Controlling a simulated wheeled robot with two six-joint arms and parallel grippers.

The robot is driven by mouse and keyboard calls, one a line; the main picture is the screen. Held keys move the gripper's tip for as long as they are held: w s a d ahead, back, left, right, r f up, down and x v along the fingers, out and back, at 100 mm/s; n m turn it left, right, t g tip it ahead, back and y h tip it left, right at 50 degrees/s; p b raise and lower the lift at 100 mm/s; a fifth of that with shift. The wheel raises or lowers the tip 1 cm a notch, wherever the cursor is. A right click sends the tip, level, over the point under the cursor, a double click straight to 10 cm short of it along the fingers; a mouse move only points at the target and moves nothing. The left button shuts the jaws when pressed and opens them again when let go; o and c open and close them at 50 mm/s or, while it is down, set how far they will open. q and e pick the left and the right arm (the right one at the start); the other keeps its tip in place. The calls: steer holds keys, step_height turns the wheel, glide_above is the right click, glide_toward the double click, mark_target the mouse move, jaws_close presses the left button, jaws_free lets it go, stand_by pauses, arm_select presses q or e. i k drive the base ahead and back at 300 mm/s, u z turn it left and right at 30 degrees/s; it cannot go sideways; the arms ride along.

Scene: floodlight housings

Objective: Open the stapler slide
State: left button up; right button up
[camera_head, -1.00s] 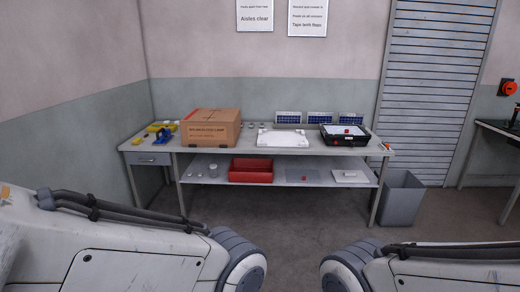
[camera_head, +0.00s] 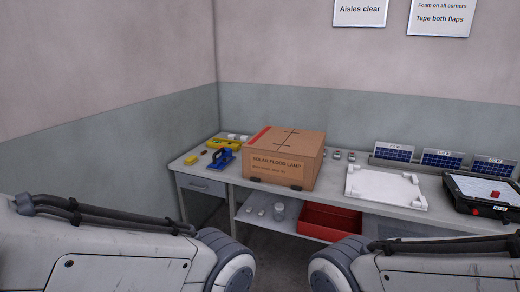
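No thing can be clearly told as a stapler at this size. A blue tool with a dark base (camera_head: 221,159) lies on the left of the bench, beside the cardboard box; it could be a stapler or a tape dispenser. A yellow item (camera_head: 191,160) lies to its left, and a longer yellow item (camera_head: 228,141) lies behind it. No open slide can be made out on any of them. My two arms show at the lower left and lower right, short of the bench. Both grippers are out of view.
A closed cardboard box labelled solar flood lamp (camera_head: 268,166) stands on the bench (camera_head: 337,189). White foam (camera_head: 388,184) and a black case (camera_head: 475,197) lie to the right. A drawer (camera_head: 201,186) is under the bench's left end. A red bin (camera_head: 322,223) sits on the lower shelf.

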mark_target(217, 166)
steer(key=u, duration=0.3)
steer(key=i, duration=1.35)
steer(key=u, duration=0.75)
steer(key=i, duration=1.7)
steer(key=z, duration=0.5)
